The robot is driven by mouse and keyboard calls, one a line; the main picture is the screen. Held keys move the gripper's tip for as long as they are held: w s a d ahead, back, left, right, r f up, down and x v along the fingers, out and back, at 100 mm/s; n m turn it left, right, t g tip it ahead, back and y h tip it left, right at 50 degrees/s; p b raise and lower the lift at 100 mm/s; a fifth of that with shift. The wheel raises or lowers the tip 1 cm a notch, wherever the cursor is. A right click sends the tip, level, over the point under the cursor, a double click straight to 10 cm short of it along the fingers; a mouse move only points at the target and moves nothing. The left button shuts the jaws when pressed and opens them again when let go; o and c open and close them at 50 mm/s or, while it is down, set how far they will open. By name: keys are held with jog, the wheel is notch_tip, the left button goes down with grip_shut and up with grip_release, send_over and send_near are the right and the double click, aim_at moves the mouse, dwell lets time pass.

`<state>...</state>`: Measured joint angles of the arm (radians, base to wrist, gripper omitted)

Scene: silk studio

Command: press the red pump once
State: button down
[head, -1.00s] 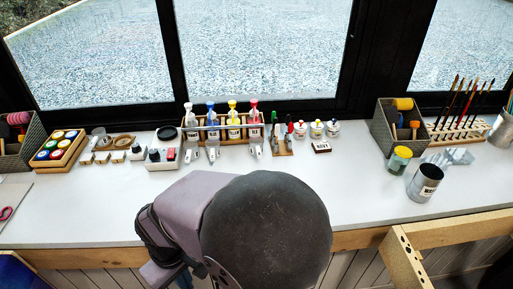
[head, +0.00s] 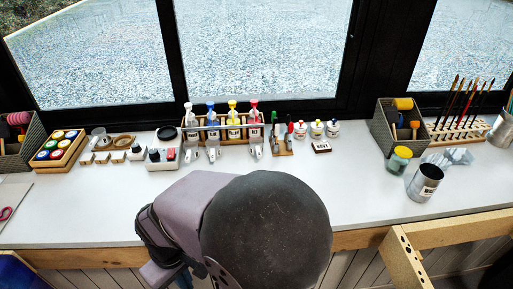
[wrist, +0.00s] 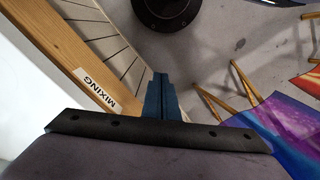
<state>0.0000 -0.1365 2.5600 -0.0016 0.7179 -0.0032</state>
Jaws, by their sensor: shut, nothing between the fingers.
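The red pump (head: 254,109) tops the rightmost bottle of a row in a wooden rack (head: 228,141) at the back of the white table, below the window. A yellow pump (head: 232,105), a blue pump (head: 211,108) and a white pump (head: 189,110) stand to its left. Small clear dishes or scoops sit in front of the bottles. My gripper shows in the wrist view (wrist: 161,92), with its blue fingers shut and nothing between them. It points down past the table edge towards the floor, away from the pumps.
Small paint jars (head: 316,129) and a marker stand (head: 281,144) are right of the rack. A white block with stoppers (head: 162,158) is left. A metal can (head: 424,182) and a tool box (head: 402,124) stand further right. The table front is mostly clear.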

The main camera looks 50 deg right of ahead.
dwell(0.3)
jog(key=w+d+r+m+t+p, duration=0.1)
jog(key=w+d+r+m+p, duration=0.7)
jog(key=w+d, duration=0.35)
jog(key=w+d+r+m+p, duration=0.6)
jog(key=w+d+r+p, duration=0.35)
jog(key=w, duration=0.35)
jog(key=d+r+m+p, duration=0.2)
jog(key=d+m+p, duration=0.2)
jog(key=d, duration=0.6)
jog(key=s+d+r+m+t+h+p, duration=0.1)
jog(key=d+m+p, duration=0.3)
jog(key=d, duration=0.6)
jog(key=s+d+r+m+h+p, duration=0.1)
jog(key=d+r+m+p, duration=0.2)
jog(key=d, duration=0.6)
jog(key=shift+s+d+m+p, duration=0.2)
jog(key=shift+d+m+p, duration=0.2)
jog(key=shift+m+p, duration=0.5)
jog(key=shift+s+d+f, duration=0.1)
jog(key=shift+s+d, duration=0.05)
jog(key=shift+d, duration=0.1)
jog(key=shift+f, duration=0.75)
